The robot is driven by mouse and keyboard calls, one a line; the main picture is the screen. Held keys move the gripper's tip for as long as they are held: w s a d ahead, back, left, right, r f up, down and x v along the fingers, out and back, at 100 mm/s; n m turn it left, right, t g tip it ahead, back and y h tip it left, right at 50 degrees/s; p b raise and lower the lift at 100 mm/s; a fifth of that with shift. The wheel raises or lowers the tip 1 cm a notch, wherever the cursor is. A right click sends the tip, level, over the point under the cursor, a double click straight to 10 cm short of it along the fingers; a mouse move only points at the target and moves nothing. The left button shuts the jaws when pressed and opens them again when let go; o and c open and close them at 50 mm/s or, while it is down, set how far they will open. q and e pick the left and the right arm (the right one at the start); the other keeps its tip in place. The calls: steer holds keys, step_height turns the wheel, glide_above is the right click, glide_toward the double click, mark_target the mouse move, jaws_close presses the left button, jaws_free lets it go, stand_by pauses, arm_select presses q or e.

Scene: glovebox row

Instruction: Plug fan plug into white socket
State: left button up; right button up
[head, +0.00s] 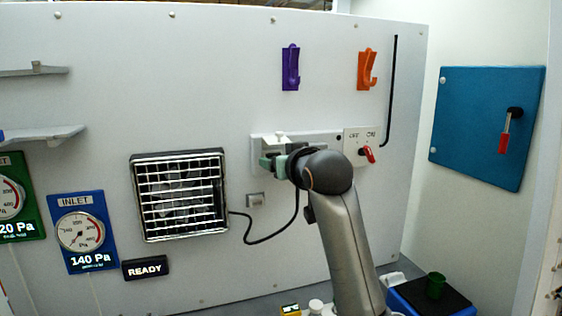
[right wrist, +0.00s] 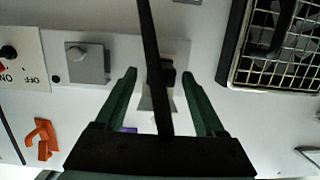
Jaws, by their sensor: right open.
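The right gripper (right wrist: 160,100) is open, its two green fingers pointing at the wall panel (right wrist: 125,50). A black plug (right wrist: 168,73) sits between the fingertips, with gaps to both sides. A white piece (right wrist: 157,106) shows behind the cable, likely part of the white socket. How far the plug sits in it cannot be told. The black cable (right wrist: 151,32) crosses in front of the gripper. In the head view the cable (head: 262,240) runs from the fan (head: 180,195) up to the right gripper (head: 277,162), which hides the plug there. My left gripper is out of view.
A grey square fitting (right wrist: 87,62) is on the same panel. Right of the panel is a red-handled OFF/ON switch (head: 367,154). Purple (head: 290,68) and orange (head: 367,70) hooks hang above.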

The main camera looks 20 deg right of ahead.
arm_select(q)
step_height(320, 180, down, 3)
steer(key=b, duration=0.2)
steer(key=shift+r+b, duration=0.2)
steer(key=shift+b, duration=0.1)
arm_select(e)
steer(key=s+r, duration=0.2)
steer(key=s, duration=1)
steer(key=shift+s+d+r, duration=0.15)
steer(key=shift+d+r, duration=0.05)
steer(key=shift+r, duration=0.05)
